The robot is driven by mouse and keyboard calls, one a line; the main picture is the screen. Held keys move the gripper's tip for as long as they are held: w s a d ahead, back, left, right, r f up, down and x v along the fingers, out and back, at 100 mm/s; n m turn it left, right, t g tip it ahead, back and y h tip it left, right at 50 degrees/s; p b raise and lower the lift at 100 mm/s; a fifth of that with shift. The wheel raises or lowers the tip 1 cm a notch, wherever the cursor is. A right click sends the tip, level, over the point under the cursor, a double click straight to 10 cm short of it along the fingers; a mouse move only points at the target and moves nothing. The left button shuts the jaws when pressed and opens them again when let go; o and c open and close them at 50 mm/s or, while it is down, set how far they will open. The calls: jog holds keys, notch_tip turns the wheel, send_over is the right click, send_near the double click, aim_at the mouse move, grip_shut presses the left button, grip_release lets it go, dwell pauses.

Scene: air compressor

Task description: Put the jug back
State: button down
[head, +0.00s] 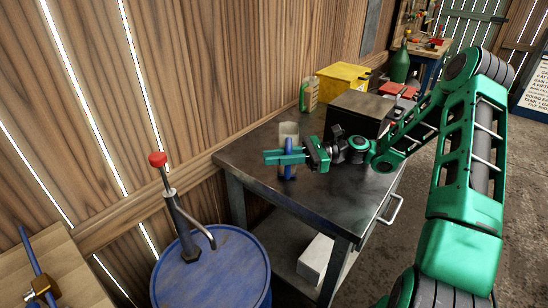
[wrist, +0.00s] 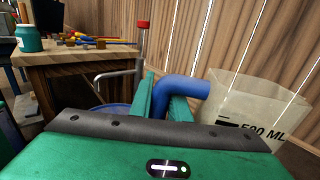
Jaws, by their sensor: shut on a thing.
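The jug is a translucent beige measuring jug (head: 289,131) with a blue handle (head: 289,172). In the head view it is upright at the back left part of the dark metal table (head: 262,160). My green gripper (head: 284,157) reaches across from the right and is shut on the blue handle. In the wrist view the jug (wrist: 250,105) stands to the right with a "500 ML" mark, and its handle (wrist: 187,88) passes between my fingers (wrist: 160,103). The arm partly hides the jug in the head view. I cannot tell whether its base touches the table.
A blue drum (head: 215,275) with a red-topped hand pump (head: 172,195) stands left of the table. A black box (head: 358,112), a yellow case (head: 343,77) and a bottle (head: 308,94) stand behind my arm. A plank wall runs along the back. The table's front left top is clear.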

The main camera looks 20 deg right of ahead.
jog(key=shift+f, duration=0.5)
jog(key=c, duration=1.6)
grip_release()
jog(key=shift+d, duration=0.2)
jog(key=shift+s+d, duration=0.2)
jog(key=shift+d, duration=1.7)
jog(key=shift+s+d, duration=0.2)
jog(key=shift+d, duration=1.7)
